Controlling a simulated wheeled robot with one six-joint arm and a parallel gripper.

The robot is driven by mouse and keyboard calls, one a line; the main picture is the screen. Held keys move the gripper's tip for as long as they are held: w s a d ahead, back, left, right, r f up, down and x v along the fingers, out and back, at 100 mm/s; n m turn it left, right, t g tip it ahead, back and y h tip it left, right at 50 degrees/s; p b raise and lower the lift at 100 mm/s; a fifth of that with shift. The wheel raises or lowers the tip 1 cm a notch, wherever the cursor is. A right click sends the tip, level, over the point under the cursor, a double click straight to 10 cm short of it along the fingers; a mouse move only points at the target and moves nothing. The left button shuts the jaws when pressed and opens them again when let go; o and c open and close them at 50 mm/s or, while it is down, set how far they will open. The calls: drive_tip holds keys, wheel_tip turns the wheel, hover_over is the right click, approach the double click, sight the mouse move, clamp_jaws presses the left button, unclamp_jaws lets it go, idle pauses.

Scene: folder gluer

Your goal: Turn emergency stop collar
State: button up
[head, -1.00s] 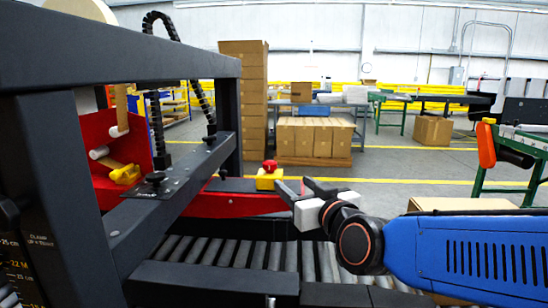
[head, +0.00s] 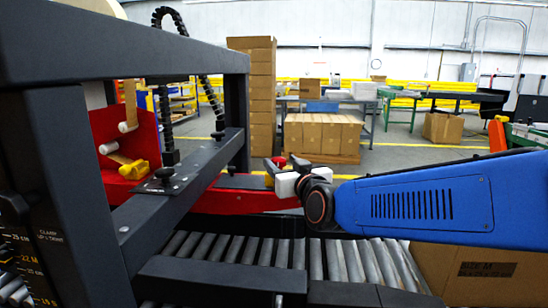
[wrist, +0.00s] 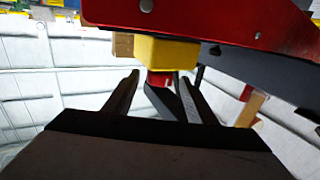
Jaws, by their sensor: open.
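The emergency stop is a yellow box with a red button on a red rail of the machine. In the head view its red button (head: 279,161) shows just past my gripper (head: 287,166), which hides most of the yellow box (head: 269,180). The wrist view looks upside down: the yellow box (wrist: 165,52) hangs from the red rail with the red button (wrist: 159,78) below it. My gripper (wrist: 156,82) is open, with the red button between its fingertips in that view. I cannot tell whether a finger touches it. No separate collar can be made out.
The machine's dark frame (head: 190,181) stands at the left, with the red rail (head: 225,202) behind it. A roller conveyor (head: 335,262) runs below my arm. A cardboard box (head: 470,278) is at the lower right. Stacked cartons (head: 322,135) stand farther back.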

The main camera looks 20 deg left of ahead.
drive_tip(key=x, duration=0.6)
drive_tip(key=shift+w+a, duration=0.15)
drive_tip(key=shift+w, duration=0.1)
drive_tip(key=c, duration=1)
